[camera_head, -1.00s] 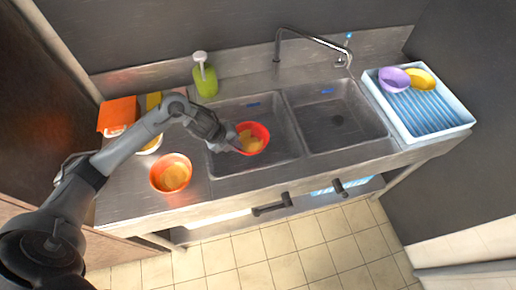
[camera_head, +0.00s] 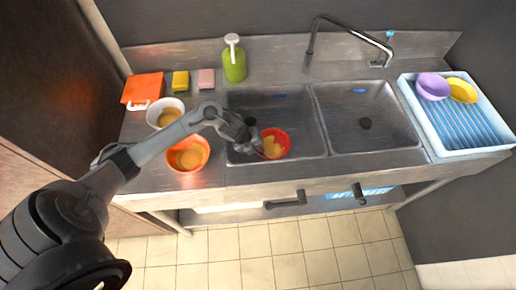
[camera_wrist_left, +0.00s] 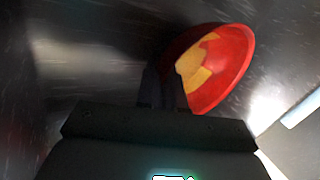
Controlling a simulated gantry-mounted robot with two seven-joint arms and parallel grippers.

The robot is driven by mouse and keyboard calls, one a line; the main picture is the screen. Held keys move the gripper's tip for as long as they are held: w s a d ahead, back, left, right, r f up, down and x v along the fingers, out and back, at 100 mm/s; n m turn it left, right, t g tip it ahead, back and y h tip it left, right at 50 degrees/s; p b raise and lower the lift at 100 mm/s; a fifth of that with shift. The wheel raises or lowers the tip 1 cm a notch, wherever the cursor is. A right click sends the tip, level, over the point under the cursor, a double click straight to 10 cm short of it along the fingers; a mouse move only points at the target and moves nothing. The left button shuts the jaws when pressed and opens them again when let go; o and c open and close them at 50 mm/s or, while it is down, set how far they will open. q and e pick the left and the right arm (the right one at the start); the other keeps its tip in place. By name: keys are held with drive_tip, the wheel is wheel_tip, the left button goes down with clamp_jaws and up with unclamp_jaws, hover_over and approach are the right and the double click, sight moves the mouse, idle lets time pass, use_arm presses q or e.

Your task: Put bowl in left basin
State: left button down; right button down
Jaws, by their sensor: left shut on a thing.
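A red-orange bowl (camera_head: 283,137) with yellowish contents is at the front of the left basin (camera_head: 300,120), near its front wall. My left gripper (camera_head: 262,148) is shut on the bowl's left rim. In the left wrist view the red bowl (camera_wrist_left: 238,66) sits tilted at the fingertips (camera_wrist_left: 165,88), with yellow patches inside. Whether the bowl touches the basin floor is hard to tell. My right gripper does not show.
An orange bowl (camera_head: 202,147) and a white bowl (camera_head: 159,106), both with contents, stand on the counter left of the basin. A green soap bottle (camera_head: 234,66) stands behind. The right basin (camera_head: 390,127) is empty. A blue-white rack (camera_head: 436,130) holds purple (camera_head: 433,84) and yellow (camera_head: 463,90) bowls.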

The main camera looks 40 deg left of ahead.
use_arm(q)
drive_tip(key=shift+f, duration=0.1)
drive_tip(key=c, duration=1.3)
unclamp_jaws()
drive_tip(key=shift+o, duration=0.2)
